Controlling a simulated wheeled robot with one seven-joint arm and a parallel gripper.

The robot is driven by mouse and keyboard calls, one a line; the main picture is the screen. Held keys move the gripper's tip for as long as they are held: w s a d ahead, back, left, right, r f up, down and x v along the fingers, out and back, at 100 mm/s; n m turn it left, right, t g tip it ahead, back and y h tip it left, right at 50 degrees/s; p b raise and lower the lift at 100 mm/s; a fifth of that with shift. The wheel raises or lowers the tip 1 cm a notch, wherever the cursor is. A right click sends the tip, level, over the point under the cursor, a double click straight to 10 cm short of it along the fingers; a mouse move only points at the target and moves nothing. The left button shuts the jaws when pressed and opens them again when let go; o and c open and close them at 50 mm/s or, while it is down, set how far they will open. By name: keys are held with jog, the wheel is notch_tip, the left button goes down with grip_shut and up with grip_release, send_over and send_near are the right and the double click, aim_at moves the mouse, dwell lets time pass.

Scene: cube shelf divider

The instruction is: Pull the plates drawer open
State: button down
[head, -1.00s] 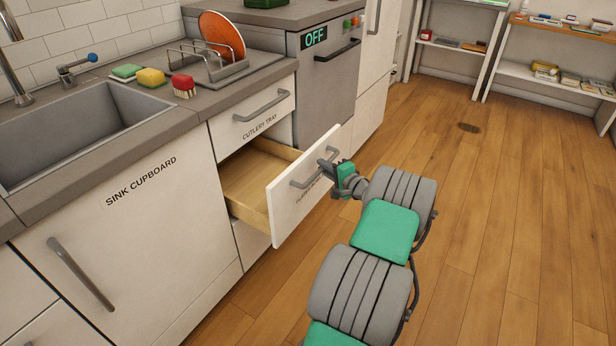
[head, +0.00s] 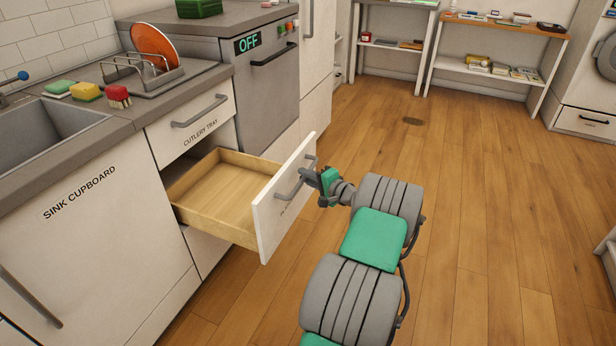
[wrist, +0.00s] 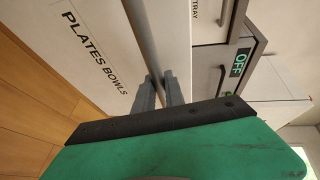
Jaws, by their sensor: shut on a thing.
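The plates drawer (head: 283,205) stands well out from the cabinet below the cutlery tray drawer. Its wooden inside (head: 215,190) looks empty where I can see it. Its white front reads "PLATES BOWLS" in the wrist view (wrist: 85,45). My gripper (head: 312,178) is at the outer side of the front, shut on the grey bar handle (head: 290,186). In the wrist view both fingers (wrist: 160,88) sit at the handle bar (wrist: 146,40). The fingertips are partly hidden by the bar.
The cutlery tray drawer (head: 190,122) above is shut. The sink cupboard (head: 100,230) to the left is shut. A dishwasher-like appliance marked "OFF" (head: 265,95) stands behind the open drawer. The wooden floor (head: 480,200) to the right is clear.

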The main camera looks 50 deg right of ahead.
jog(key=c, duration=1.4)
grip_release()
jog(key=shift+w, duration=0.1)
jog(key=s+r+p, duration=0.1)
jog(key=s, duration=0.6)
jog(key=shift+s+a+r, duration=0.15)
jog(key=shift+s+a, duration=0.2)
jog(key=shift+a, duration=0.1)
